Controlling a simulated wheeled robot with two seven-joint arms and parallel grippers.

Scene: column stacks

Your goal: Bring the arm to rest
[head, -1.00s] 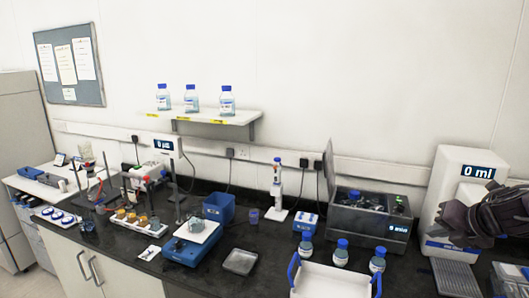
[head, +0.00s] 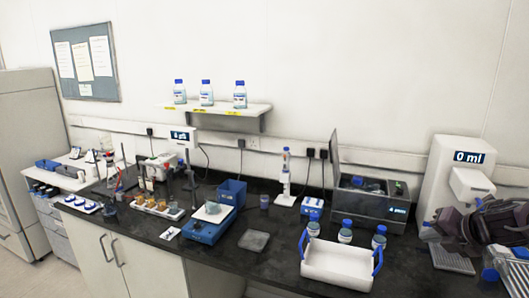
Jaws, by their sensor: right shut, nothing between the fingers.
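My right gripper (head: 447,229) is at the right edge of the head view, its dark arm coming in from the right. It is shut with nothing held. It shows in front of the white dispenser (head: 447,180) whose display reads 0 ml; whether it touches it I cannot tell. My left gripper is not in view.
A white tray with blue handles (head: 337,266) stands at the bench's front edge, with several blue-capped bottles (head: 345,232) behind it. A grey bath (head: 368,208) with an open lid is left of the dispenser. A blue-white balance (head: 208,226) stands farther left. Dark bench (head: 285,245) is bare beside the tray.

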